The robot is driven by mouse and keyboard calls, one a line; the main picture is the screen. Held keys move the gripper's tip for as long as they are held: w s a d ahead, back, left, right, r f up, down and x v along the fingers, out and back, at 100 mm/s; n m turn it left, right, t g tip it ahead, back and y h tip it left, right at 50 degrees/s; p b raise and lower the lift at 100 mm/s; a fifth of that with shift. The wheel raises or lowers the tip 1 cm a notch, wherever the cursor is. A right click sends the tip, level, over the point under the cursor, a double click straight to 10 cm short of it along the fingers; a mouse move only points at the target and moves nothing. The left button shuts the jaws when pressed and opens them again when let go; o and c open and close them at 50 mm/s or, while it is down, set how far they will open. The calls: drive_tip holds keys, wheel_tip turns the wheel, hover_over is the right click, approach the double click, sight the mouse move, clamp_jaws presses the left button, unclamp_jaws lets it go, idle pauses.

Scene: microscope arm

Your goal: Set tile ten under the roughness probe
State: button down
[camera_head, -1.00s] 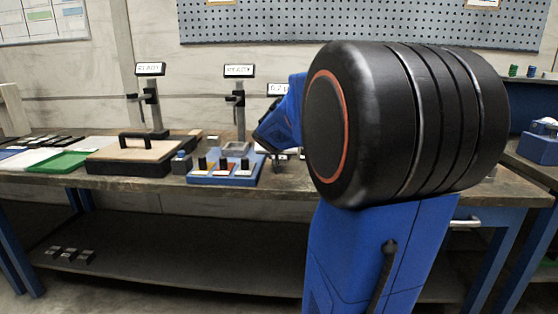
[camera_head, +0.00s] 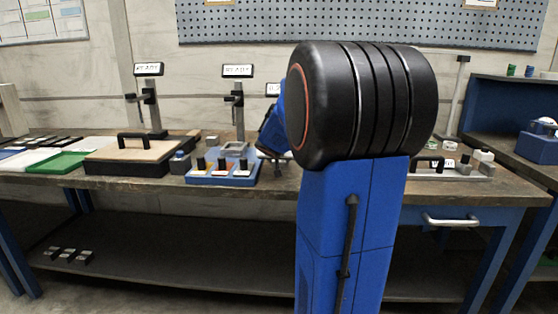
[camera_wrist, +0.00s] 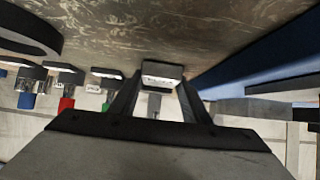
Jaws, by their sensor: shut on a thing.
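In the wrist view my gripper (camera_wrist: 158,98) is shut on a small dark block with a white label (camera_wrist: 162,75). The label is too small to read, so I cannot tell whether it is tile ten. Two stands with lit displays, a left one (camera_head: 148,69) and a middle one (camera_head: 237,71), stand at the back of the bench. A third display (camera_head: 272,90) is partly hidden by my arm. I cannot tell which is the roughness probe.
A blue tray (camera_head: 205,181) with several black-knobbed pieces sits at the bench front. Left of it are a handled wooden-topped box (camera_head: 128,160) and a green tray (camera_head: 62,161). A handled plate (camera_head: 425,173) lies right. Small blocks (camera_head: 68,256) sit on the lower shelf.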

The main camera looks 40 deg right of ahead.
idle(0.3)
drive_tip(key=c, duration=1)
unclamp_jaws()
drive_tip(key=shift+f, duration=0.1)
drive_tip(key=shift+s+a+r, duration=0.15)
drive_tip(key=shift+a+r, duration=0.05)
drive_tip(key=shift+r, duration=0.2)
drive_tip(key=v, duration=1.1)
drive_tip(key=shift+a, duration=0.2)
drive_tip(key=s+a+f+n+g+y, duration=0.1)
drive_tip(key=s+a+f+n+y, duration=0.1)
drive_tip(key=s+a+f, duration=0.3)
drive_tip(key=s+a+f+n+y, duration=0.3)
drive_tip(key=s+a, duration=0.7)
drive_tip(key=a, duration=0.7)
drive_tip(key=s+a+f+n+g+y, duration=0.1)
drive_tip(key=s+a+f+n+y, duration=0.2)
drive_tip(key=s+a+f+n, duration=0.2)
drive_tip(key=s+a+f, duration=0.3)
drive_tip(key=a, duration=0.3)
drive_tip(key=shift+s+a+g, duration=0.3)
drive_tip(key=shift+a, duration=0.1)
drive_tip(key=shift+r, duration=0.1)
